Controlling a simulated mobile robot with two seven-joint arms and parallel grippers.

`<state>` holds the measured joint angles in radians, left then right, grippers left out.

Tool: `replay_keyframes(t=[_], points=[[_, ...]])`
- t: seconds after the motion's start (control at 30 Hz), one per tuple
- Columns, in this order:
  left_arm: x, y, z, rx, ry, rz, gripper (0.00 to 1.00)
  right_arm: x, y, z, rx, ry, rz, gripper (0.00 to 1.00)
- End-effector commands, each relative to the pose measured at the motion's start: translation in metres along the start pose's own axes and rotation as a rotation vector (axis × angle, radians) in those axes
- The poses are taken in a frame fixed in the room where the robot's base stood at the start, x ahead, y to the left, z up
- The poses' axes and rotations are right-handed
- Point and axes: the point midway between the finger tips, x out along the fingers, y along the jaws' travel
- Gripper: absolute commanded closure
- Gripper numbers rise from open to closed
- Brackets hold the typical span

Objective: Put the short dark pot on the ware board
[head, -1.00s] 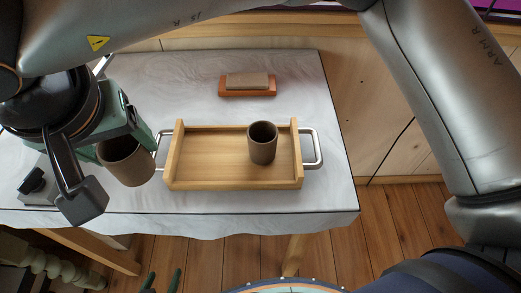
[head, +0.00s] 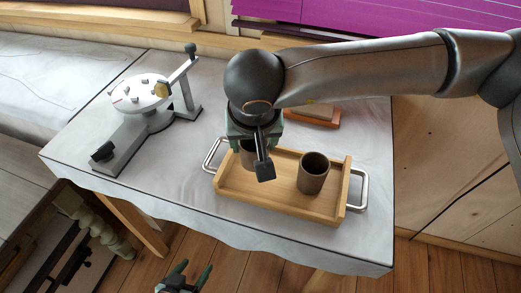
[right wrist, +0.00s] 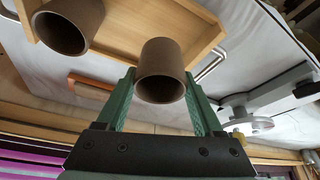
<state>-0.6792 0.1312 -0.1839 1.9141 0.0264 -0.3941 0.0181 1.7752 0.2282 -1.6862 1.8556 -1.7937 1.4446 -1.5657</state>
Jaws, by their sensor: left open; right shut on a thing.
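The ware board (head: 270,199) is a pale wooden tray with low walls and metal handles at both ends, on the cloth-covered table. A dark brown pot (head: 313,173) stands upright inside its right half. My right gripper (right wrist: 160,82) is shut on another brown pot (right wrist: 162,60), which shows between its fingers in the right wrist view. In the head view this held pot (head: 247,157) is at the left end of the board, partly hidden by the gripper; its height above the board is unclear. My left gripper (head: 184,279) is open and empty at the bottom edge, below the table.
A grey stand with a round white disc (head: 140,93) is at the table's left. An orange block with a tan top (head: 322,115) lies behind the board, partly hidden by my right arm. A bare strip of table (head: 175,165) lies left of the board.

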Motion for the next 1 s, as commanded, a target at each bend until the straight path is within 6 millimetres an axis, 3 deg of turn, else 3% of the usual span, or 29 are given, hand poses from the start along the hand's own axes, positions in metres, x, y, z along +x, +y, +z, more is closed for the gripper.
replay_keyframes(t=[0.3, 0.5, 0.9, 0.93, 1.0], points=[[-0.003, 0.000, -0.003, 0.000, 0.000, 0.000, 0.29, 0.024, 0.012, -0.004, 0.002, -0.001, 0.001, 0.95], [-0.004, 0.000, -0.004, 0.000, 0.000, 0.000, 0.29, 0.051, 0.012, 0.007, 0.001, -0.001, 0.000, 0.95], [0.000, 0.000, 0.000, 0.000, 0.000, 0.000, 0.29, 0.056, 0.012, 0.009, 0.002, 0.002, 0.000, 0.95], [0.000, 0.000, 0.000, 0.000, 0.000, 0.000, 0.29, 0.056, 0.012, 0.009, 0.002, 0.001, 0.000, 0.30], [-0.001, 0.000, -0.001, 0.000, 0.000, 0.000, 0.29, 0.055, 0.012, 0.009, 0.001, 0.001, 0.000, 0.22]])
